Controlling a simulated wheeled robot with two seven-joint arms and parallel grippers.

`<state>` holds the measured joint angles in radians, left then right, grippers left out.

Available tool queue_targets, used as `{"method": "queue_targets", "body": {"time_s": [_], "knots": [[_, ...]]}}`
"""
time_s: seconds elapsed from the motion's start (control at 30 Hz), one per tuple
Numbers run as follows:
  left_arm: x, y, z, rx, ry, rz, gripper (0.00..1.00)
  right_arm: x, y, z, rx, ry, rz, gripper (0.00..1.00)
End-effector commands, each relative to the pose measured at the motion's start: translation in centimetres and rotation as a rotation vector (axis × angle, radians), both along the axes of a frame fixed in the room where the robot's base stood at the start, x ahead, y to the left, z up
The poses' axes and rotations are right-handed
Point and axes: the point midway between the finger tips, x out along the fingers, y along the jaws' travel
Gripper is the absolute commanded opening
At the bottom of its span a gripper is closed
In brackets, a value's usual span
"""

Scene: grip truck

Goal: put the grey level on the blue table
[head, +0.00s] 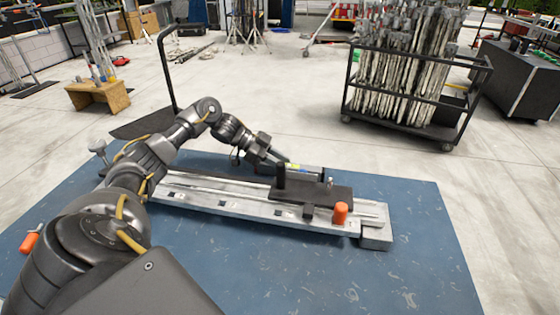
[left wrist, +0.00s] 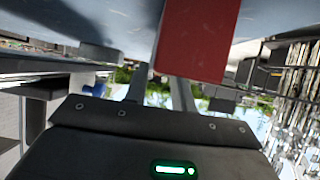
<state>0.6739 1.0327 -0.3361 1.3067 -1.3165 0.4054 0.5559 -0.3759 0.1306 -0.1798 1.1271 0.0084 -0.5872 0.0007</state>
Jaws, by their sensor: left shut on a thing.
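The blue table (head: 290,270) fills the lower middle of the head view. A long pale metal rail with a black plate (head: 325,193) lies across it. My left gripper (head: 286,166) reaches over the rail's far side and is shut on the grey level (head: 312,172), a short bar with a yellow-green mark, at or just above the black plate. I cannot tell whether the level touches the plate. In the left wrist view, my left gripper's fingers (left wrist: 158,92) show beside a red block-like surface (left wrist: 196,40); the grip itself is unclear. My right gripper is out of view.
An orange cylinder (head: 340,213) stands by the rail's right end. Another orange piece (head: 29,242) is at the table's left edge. The table's front right is bare. Behind it stand a black cart of rods (head: 400,90) and a wooden stool (head: 98,97).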

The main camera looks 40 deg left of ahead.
Motion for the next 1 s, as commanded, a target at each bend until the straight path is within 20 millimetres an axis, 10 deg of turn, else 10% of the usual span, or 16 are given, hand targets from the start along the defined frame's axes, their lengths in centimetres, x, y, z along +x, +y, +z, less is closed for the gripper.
{"method": "queue_targets", "body": {"time_s": [0.27,0.3,0.47,1.0], "knots": [[0.0,0.0,-0.2,-0.001,-0.001,0.001,0.00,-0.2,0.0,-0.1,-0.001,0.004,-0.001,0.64],[0.0,0.0,-0.3,-0.001,-0.001,0.001,0.27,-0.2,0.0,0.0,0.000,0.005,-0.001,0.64],[0.0,0.0,-0.2,0.000,0.000,0.001,0.47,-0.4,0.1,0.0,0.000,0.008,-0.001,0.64],[-1.2,2.4,1.5,0.003,-0.001,0.003,0.47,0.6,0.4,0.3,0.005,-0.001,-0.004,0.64]]}}
